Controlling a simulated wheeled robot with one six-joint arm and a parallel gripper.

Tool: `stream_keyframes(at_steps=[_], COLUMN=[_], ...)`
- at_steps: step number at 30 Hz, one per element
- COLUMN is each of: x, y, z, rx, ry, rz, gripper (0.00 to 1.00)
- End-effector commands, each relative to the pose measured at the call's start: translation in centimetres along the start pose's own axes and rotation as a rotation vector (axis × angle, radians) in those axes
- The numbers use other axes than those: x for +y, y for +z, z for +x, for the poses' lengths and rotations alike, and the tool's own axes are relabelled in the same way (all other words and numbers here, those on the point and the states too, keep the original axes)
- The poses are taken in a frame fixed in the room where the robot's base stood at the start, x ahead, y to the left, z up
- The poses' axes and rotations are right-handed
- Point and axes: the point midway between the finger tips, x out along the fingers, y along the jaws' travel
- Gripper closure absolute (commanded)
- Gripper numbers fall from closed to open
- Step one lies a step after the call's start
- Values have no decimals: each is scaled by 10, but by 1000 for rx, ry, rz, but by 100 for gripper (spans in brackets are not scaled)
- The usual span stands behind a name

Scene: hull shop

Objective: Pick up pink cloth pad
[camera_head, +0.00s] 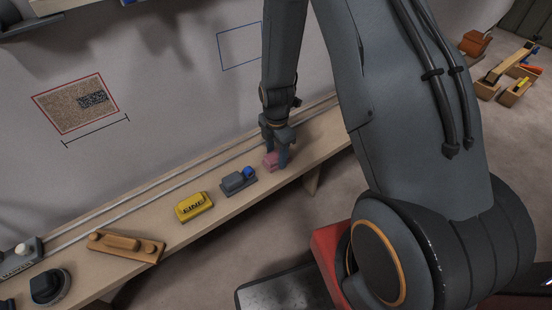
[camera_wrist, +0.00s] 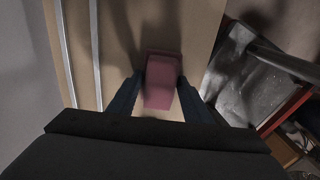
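The pink cloth pad (camera_head: 270,161) is on the long wooden bench, toward its far right end. In the wrist view the pad (camera_wrist: 161,82) is a dull pink block in the middle, between my two fingers. My gripper (camera_head: 276,158) points down at the bench with its fingers on either side of the pad. In the wrist view the fingertips (camera_wrist: 160,80) are close to the pad's sides, with narrow gaps seeming to show. The pad seems to rest on the bench. One finger partly hides it in the head view.
A grey block with a blue knob (camera_head: 238,181) is the pad's nearest neighbour on the bench (camera_head: 225,217). Further left are a yellow block (camera_head: 194,207), a wooden tool (camera_head: 126,246) and a dark round item (camera_head: 49,286). Metal rails run along the wall side.

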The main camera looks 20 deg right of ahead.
Motion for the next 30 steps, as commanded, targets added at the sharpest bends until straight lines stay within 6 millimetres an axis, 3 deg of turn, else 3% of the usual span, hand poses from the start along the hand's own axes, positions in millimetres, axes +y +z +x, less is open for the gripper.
stream_keyframes(at_steps=[2, 13, 30], x=[0, 0, 1], y=[0, 0, 0], z=[0, -10, -93], rx=[0, 0, 0], ry=[0, 1, 2], rz=[0, 0, 0], gripper=[81, 81, 81])
